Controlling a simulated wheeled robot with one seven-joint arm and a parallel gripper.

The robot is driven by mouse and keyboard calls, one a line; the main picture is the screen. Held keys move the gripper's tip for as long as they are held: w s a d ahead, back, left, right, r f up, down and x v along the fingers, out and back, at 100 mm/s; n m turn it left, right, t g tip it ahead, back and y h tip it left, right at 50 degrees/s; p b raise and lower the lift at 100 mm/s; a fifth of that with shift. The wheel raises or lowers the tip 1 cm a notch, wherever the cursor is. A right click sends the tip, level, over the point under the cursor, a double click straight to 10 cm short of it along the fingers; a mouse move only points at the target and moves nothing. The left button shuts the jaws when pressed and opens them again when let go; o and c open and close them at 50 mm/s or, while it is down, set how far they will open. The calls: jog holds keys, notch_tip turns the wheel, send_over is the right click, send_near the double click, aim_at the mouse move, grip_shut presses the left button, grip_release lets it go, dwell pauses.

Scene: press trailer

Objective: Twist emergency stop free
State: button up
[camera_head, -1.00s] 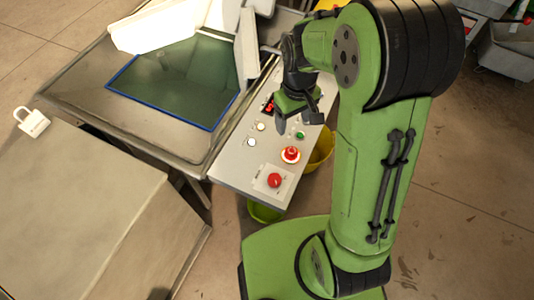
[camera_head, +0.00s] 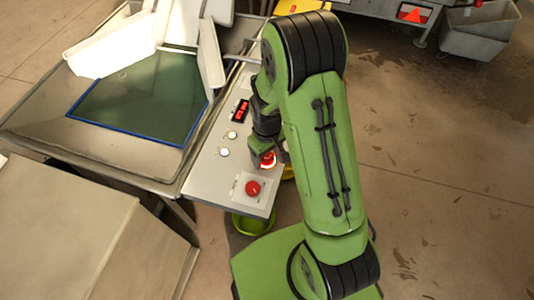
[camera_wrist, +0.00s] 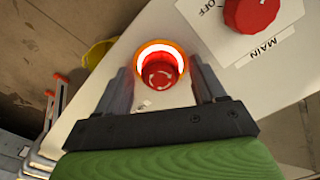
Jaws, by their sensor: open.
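The emergency stop, a red mushroom button (camera_wrist: 160,72) with twist arrows and a lit white-orange ring, is on the light grey control panel (camera_wrist: 220,70). In the wrist view my gripper (camera_wrist: 163,78) is open, with one finger on each side of the button and small gaps showing. I cannot tell how deep the fingers reach. In the head view the button (camera_head: 268,160) is partly hidden by my gripper (camera_head: 262,158), which is over it.
A red rotary main switch (camera_head: 252,188) with an OFF label is close beside the button; it also shows in the wrist view (camera_wrist: 250,12). White buttons (camera_head: 224,152) and a red display (camera_head: 240,110) are farther up the panel. A yellow-green bucket (camera_head: 252,224) is below the panel.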

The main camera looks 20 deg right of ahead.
aim_at(267, 156)
jog(key=c, duration=1.1)
jog(key=shift+o, duration=0.2)
jog(key=shift+m, duration=0.3)
jog(key=m, duration=0.3)
jog(key=shift+b, duration=0.3)
jog(key=shift+m, duration=2)
jog(key=o, duration=1.1)
jog(key=shift+c, duration=0.2)
notch_tip(267, 156, up, 16)
jog(key=p, duration=0.4)
